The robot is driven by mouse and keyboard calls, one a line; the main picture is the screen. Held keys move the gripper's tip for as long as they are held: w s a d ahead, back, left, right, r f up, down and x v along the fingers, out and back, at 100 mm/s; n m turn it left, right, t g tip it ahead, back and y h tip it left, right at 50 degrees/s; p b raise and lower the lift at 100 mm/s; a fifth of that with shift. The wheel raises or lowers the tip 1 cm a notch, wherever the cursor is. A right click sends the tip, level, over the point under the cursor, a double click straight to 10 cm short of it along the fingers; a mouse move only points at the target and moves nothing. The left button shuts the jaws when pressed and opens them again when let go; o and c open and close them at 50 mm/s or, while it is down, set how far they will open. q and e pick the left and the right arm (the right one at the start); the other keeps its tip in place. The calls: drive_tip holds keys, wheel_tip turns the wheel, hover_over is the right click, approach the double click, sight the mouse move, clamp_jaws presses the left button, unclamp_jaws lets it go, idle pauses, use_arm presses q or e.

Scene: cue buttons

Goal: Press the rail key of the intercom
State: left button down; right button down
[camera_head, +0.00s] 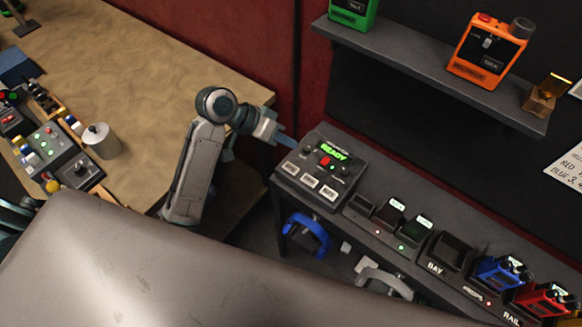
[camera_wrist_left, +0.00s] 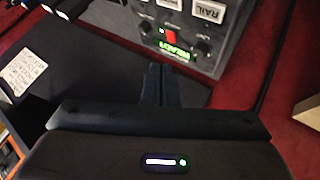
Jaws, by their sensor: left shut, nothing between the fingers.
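The intercom (camera_head: 345,178) is a dark box at the left end of the long bench, with a green READY display (camera_head: 334,151), a red button and a row of three white keys. The rail key (camera_wrist_left: 207,12) shows its label near the top of the left wrist view; by its place there it is the leftmost key (camera_head: 290,168) in the head view. My left gripper (camera_head: 292,144) is shut and empty at the intercom's back left edge, apart from the keys. Its fingers (camera_wrist_left: 159,85) point towards the display side in the wrist view. My right gripper is not in view.
Right of the intercom, the bench holds dark docks, a bay (camera_head: 453,249), a blue radio (camera_head: 501,271) and a red radio (camera_head: 545,299). A shelf (camera_head: 430,72) overhangs behind with an orange device (camera_head: 487,50). A wooden table (camera_head: 120,60) stands left.

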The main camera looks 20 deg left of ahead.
use_arm(q)
drive_tip(key=b, duration=0.7)
hover_over(286, 169)
wheel_tip(286, 169, down, 6)
drive_tip(key=shift+w+f, duration=0.1)
drive_tip(key=shift+f, duration=0.95)
drive_tip(key=shift+f, duration=0.15)
idle(0.6)
drive_tip(key=shift+f, duration=0.35)
